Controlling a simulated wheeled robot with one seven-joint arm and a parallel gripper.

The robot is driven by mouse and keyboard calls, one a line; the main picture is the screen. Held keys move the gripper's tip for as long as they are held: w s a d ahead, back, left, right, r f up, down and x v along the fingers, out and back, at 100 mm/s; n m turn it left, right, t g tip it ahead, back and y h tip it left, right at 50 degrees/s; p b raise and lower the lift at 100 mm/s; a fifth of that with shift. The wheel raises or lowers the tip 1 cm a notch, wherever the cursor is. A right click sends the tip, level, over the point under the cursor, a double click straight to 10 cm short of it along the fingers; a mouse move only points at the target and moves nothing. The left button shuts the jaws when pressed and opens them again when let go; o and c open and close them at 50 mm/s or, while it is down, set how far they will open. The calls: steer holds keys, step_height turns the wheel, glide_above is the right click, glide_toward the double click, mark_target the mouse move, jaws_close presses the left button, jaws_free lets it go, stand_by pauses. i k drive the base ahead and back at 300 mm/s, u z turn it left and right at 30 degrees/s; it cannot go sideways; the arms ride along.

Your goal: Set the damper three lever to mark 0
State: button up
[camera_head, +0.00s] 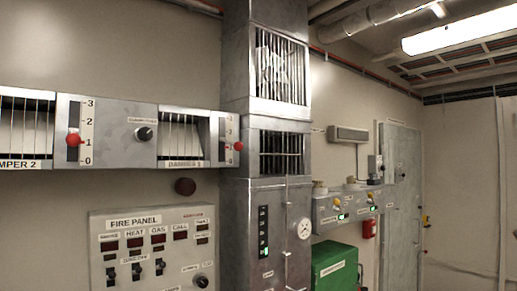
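The damper 3 grille (183,135) is in the wall duct at left centre of the head view, with its label below the bars. To its right is a narrow scale plate (228,134), seen partly edge-on against the metal column. The damper three lever's red knob (238,146) stands out at the right side of this scale, in its lower half and roughly level with mark 1. The lowest marks are too small to read surely. My gripper is not in view.
The damper 2 lever (74,140) has a similar red knob, near mark 1. A black rotary knob (144,134) sits between the dampers. The fire panel (152,245) is below; the metal column (267,210) stands just right of the damper three lever. A green box (334,266) stands farther right.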

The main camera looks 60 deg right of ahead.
mark_target(238, 146)
steer(key=k, duration=0.35)
steer(key=u, duration=0.85)
steer(key=i, duration=0.85)
steer(key=z, duration=2.9)
steer(key=i, duration=0.45)
steer(key=z, duration=0.95)
steer(key=i, duration=0.4)
steer(key=u, duration=1.15)
